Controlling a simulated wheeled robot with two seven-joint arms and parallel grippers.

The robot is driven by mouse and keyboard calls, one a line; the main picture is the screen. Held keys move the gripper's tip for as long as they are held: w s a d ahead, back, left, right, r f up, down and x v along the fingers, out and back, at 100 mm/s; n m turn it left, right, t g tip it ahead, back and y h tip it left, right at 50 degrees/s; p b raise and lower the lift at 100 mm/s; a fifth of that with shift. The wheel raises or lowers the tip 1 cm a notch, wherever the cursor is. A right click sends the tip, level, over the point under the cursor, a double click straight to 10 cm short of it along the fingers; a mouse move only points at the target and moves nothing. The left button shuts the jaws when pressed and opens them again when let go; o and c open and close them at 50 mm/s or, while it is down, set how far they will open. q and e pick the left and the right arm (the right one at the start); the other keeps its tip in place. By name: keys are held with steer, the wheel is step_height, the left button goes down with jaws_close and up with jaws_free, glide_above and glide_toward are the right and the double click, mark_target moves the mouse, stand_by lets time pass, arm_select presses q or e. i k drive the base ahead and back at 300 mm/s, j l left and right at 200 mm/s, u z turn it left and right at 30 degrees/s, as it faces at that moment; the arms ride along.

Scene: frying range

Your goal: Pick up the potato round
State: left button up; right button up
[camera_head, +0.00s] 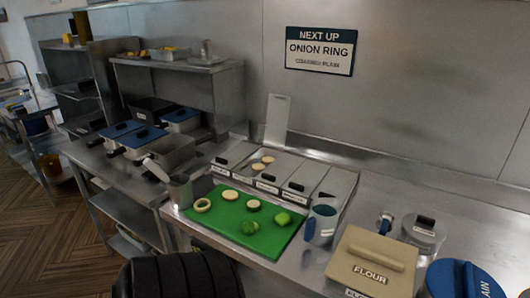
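A green cutting board (222,226) lies on the steel counter. Two pale solid rounds, a left round (230,195) and a right round (254,204), lie flat on it. Either could be the potato round; they are too small to tell apart. A pale ring (203,204), like an onion ring, lies at the board's left. Two green pieces (250,227) (282,218) lie toward its front and right. Neither of my grippers is in view.
Behind the board, an open bin holds pale slices (267,159) beside lidded bins (302,179). A steel cup (180,191) stands left, a blue-handled jug (321,222) right. A flour box (371,262) and blue-lidded tub (462,280) are farther right. Fryers (150,135) stand left.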

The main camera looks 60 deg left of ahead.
mark_target(227, 194)
steer(key=u, duration=2.35)
steer(key=j, duration=0.1)
steer(key=i+z, duration=0.05)
